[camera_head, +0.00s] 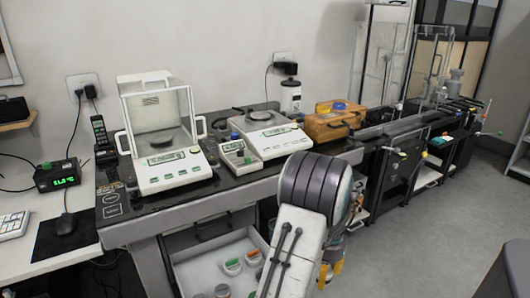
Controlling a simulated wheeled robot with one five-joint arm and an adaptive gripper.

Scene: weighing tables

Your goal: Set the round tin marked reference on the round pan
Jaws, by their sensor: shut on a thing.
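The open drawer (190,272) below the bench holds several small round tins, among them one with a green top (233,267) and one with an orange-green top (253,257). Their markings are too small to read. A dark round pan (259,115) sits on the right-hand balance (268,136). Another pan (167,141) is inside the glass-shielded balance (172,171) on the left. My gripper (333,268) is low at the right of the drawer, mostly hidden behind my arm. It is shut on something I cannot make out.
A small meter (238,157) stands between the balances. Floor at the right (440,225) is clear.

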